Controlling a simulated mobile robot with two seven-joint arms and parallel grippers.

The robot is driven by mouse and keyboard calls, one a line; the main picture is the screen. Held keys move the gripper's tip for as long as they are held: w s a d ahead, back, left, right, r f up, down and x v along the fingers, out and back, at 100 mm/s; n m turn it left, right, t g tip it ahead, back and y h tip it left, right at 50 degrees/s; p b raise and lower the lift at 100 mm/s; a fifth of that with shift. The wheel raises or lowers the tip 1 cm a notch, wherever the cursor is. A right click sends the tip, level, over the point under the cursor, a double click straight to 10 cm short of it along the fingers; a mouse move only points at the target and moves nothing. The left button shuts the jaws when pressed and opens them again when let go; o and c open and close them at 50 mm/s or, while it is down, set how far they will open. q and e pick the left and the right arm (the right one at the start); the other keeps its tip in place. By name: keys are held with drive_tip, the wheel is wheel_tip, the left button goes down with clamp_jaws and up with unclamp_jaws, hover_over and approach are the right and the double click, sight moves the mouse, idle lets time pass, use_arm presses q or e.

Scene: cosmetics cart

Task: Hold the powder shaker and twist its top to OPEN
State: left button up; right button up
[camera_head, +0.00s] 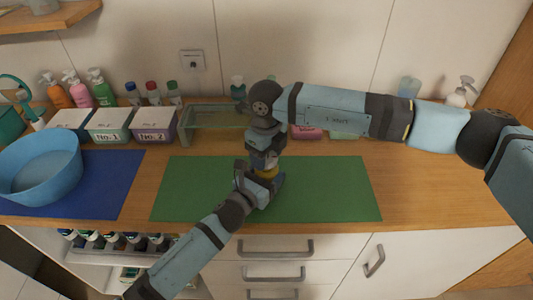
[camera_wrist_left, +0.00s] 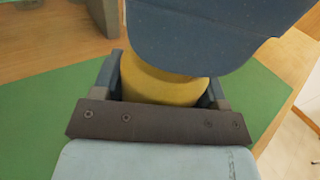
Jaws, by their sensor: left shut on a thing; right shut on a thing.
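The yellow powder shaker (camera_head: 269,173) stands over the green mat (camera_head: 330,190), mostly hidden between my two grippers. My left gripper (camera_head: 264,184) is shut around its body from the front, low over the mat. In the left wrist view the yellow body of the shaker (camera_wrist_left: 155,82) sits between the left gripper's fingers (camera_wrist_left: 163,88). My right gripper (camera_head: 265,158) points down from above and is shut on the shaker's top. The top itself is hidden, so I cannot tell whether it is turned.
A blue basin (camera_head: 40,165) stands on a blue mat (camera_head: 110,185) at the left. Labelled boxes (camera_head: 109,125), pump bottles (camera_head: 78,89) and a glass-like stand (camera_head: 210,120) line the back. The green mat is clear to both sides of the grippers.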

drive_tip(key=shift+n, duration=0.3)
drive_tip(key=o, duration=0.9)
drive_tip(key=shift+o, duration=0.2)
wheel_tip(320, 180, up, 12)
use_arm(q)
drive_tip(key=o, duration=1)
